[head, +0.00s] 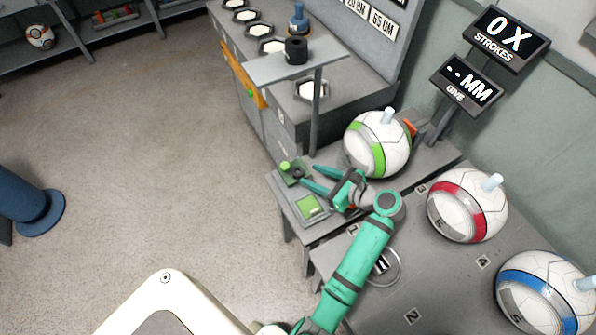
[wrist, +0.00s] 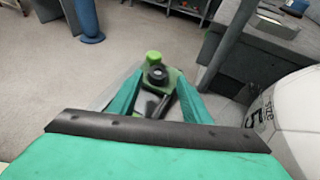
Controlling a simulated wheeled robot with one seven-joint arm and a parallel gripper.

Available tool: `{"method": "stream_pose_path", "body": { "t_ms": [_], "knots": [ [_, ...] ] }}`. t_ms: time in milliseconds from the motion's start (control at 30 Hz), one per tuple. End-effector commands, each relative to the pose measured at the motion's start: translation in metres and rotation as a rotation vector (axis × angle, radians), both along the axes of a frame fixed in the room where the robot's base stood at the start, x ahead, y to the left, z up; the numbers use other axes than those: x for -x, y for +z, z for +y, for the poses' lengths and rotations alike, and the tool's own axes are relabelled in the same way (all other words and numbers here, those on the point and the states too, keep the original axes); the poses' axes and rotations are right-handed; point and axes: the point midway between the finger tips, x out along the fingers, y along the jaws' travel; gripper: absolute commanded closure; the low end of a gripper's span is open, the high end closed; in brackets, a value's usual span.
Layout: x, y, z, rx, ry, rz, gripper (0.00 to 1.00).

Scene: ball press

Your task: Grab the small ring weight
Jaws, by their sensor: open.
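The small ring weight appears as a dark ring (wrist: 157,74) in the wrist view, on a green pad beside a green knob (wrist: 154,57). In the head view the small dark ring (head: 297,172) is by the green knob (head: 285,166), near the left corner of the low grey table. My gripper (head: 309,176) is open, its teal fingers pointing at the ring. In the wrist view the ring lies ahead, between the lines of the two fingers (wrist: 158,90); it is not gripped. Whether the fingertips reach it cannot be told.
A ball with a green band (head: 377,143) sits close right of my gripper. A grey post (head: 316,110) stands behind it, carrying a shelf (head: 275,68) with a larger black weight (head: 296,50). A green-topped square (head: 311,206) is on the near table edge. Open floor lies left.

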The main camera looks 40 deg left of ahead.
Motion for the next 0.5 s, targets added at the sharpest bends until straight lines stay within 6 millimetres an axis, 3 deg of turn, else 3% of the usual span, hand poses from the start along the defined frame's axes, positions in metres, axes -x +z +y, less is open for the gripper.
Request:
{"method": "stream_pose_path", "body": {
  "t_ms": [167,500],
  "knots": [
    [0.0,-0.005,0.009,0.0,-0.001,0.001,0.56],
    [0.001,-0.023,0.046,0.001,-0.002,0.0,0.56]
  ]
}}
